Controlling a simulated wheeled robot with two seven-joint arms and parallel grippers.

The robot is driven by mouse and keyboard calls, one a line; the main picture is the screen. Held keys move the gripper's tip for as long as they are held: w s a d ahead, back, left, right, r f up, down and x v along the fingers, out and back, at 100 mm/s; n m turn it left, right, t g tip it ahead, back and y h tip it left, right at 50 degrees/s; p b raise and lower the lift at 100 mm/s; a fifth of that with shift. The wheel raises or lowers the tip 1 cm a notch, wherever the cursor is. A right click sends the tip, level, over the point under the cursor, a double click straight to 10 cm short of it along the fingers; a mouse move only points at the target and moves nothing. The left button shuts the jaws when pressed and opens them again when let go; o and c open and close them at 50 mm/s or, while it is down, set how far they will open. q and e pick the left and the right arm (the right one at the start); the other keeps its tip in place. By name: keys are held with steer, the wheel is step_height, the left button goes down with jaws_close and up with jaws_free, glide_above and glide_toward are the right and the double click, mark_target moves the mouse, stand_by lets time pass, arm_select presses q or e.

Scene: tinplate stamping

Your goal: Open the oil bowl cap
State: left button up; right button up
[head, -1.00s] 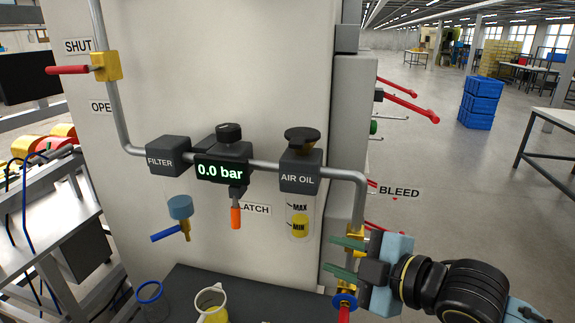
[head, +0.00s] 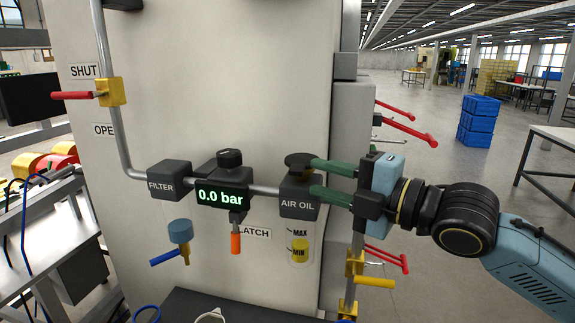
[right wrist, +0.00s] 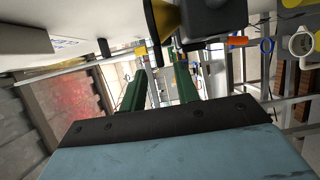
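The black oil bowl cap (head: 299,160) sits on top of the AIR OIL block (head: 298,204), with the MAX/MIN oil bowl (head: 300,249) below it. My right gripper (head: 313,177) comes in from the right, its two green fingers apart. In the head view the upper fingertip overlaps the cap's right edge and the lower one overlaps the block's upper right. I cannot tell whether they touch. In the right wrist view the gripper (right wrist: 160,95) also shows spread fingers with nothing clearly held. My left gripper is out of view.
The 0.0 bar regulator (head: 220,197) and FILTER block (head: 169,180) stand to the left on the same pipe. A shut-off valve (head: 111,92) has a red lever. A yellow-handled valve (head: 373,281) is below my right gripper. A dark shelf (head: 185,302) lies underneath.

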mark_target(290, 169)
steer(key=p+x, duration=0.1)
steer(key=x, duration=0.6)
steer(key=shift+w+a, duration=0.25)
jaws_close()
